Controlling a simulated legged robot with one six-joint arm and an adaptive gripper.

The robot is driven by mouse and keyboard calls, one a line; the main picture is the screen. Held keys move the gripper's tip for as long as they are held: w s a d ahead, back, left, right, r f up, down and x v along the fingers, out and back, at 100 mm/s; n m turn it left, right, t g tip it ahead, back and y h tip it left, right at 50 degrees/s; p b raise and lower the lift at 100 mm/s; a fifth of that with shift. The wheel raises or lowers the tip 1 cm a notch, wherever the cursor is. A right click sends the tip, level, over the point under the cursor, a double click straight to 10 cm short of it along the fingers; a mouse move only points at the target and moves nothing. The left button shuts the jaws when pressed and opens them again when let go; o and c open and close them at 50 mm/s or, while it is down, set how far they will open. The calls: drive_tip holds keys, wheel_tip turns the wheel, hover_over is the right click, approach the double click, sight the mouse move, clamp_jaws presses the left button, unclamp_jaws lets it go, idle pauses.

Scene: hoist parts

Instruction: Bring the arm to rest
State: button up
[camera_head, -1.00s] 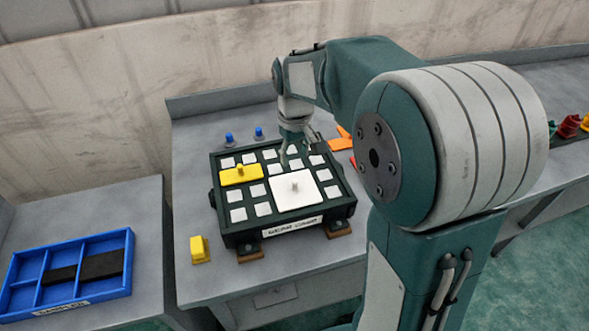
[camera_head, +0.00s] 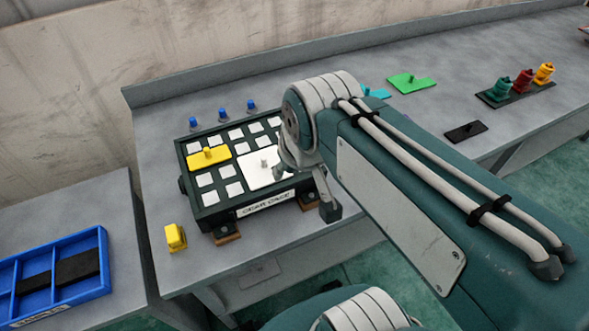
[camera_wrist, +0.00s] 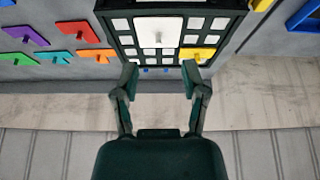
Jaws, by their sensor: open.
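My arm crosses the right half of the head view, folded back with its elbow over the right side of the case. In the wrist view my gripper (camera_wrist: 160,80) is open, its two fingers spread with nothing between them. The dark game case (camera_head: 222,215) stands on the grey bench. It bears white squares, a large white plate (camera_head: 252,180) with a knob and a yellow plate (camera_head: 222,160). In the wrist view the case (camera_wrist: 112,40) lies past the fingertips. In the head view the arm hides the case's right side.
A yellow block (camera_head: 175,237) sits left of the case, and a blue tray (camera_head: 92,290) is on the lower bench. Blue pegs (camera_head: 222,113) stand behind. Green plate (camera_head: 411,83), black plate (camera_head: 465,132) and coloured knobs (camera_head: 523,82) lie right. Flat coloured pieces show in the wrist view.

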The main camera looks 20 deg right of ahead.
drive_tip(key=shift+s+f+t, duration=0.2)
drive_tip(key=shift+s, duration=0.5)
drive_tip(key=shift+s+f+t, duration=0.2)
drive_tip(key=shift+s, duration=0.5)
